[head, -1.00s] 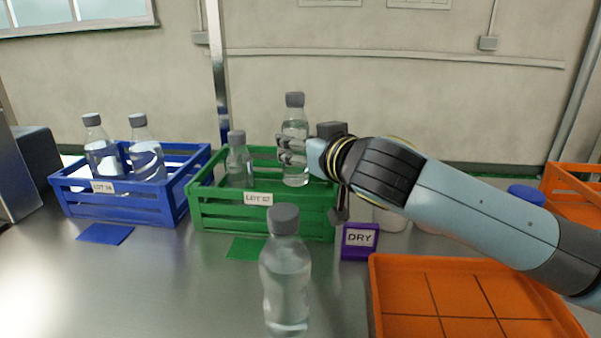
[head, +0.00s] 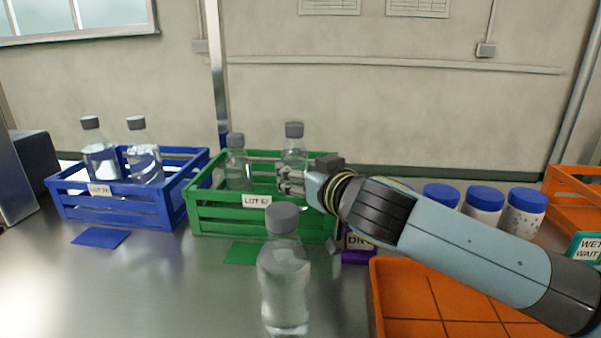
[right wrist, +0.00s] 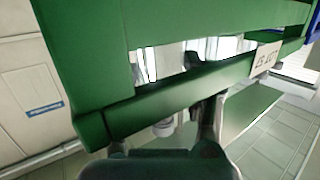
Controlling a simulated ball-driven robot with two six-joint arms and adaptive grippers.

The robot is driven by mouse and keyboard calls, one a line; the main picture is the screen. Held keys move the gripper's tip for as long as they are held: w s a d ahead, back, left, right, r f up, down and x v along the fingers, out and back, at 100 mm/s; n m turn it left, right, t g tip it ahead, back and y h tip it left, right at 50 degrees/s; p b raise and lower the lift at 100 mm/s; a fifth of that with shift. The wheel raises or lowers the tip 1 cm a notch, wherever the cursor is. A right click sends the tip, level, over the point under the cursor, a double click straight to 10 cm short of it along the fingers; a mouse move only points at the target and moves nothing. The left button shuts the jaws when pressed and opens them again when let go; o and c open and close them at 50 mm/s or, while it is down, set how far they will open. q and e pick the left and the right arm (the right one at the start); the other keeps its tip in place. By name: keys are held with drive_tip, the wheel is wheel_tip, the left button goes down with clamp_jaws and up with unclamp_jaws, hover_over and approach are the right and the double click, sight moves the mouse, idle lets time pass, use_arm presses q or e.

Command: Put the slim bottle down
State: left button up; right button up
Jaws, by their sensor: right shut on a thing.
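The slim bottle (head: 294,143), clear with a grey cap, is upright at the right side of the green crate (head: 215,219). Its lower part is hidden behind my gripper and the crate. My right gripper (head: 290,180) is shut on it at the crate's near right part. Whether the bottle touches the crate floor cannot be told. In the right wrist view, the green crate's slats (right wrist: 180,95) fill much of the picture, with the gripper fingers (right wrist: 185,118) below them. My left gripper is not in view.
Another clear bottle (head: 238,167) stands in the green crate. A blue crate (head: 118,212) with two bottles is at left. A bottle (head: 284,277) stands in front. An orange tray (head: 378,290), purple sign (head: 358,256) and blue-lidded jars (head: 484,203) are at right.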

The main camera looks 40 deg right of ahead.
drive_tip(key=shift+f, duration=0.1)
drive_tip(key=o, duration=1.4)
drive_tip(key=shift+s+d+f, duration=0.1)
drive_tip(key=shift+f, duration=0.05)
drive_tip(key=r+v, duration=0.1)
drive_tip(key=v, duration=1.1)
drive_tip(key=shift+r, duration=0.25)
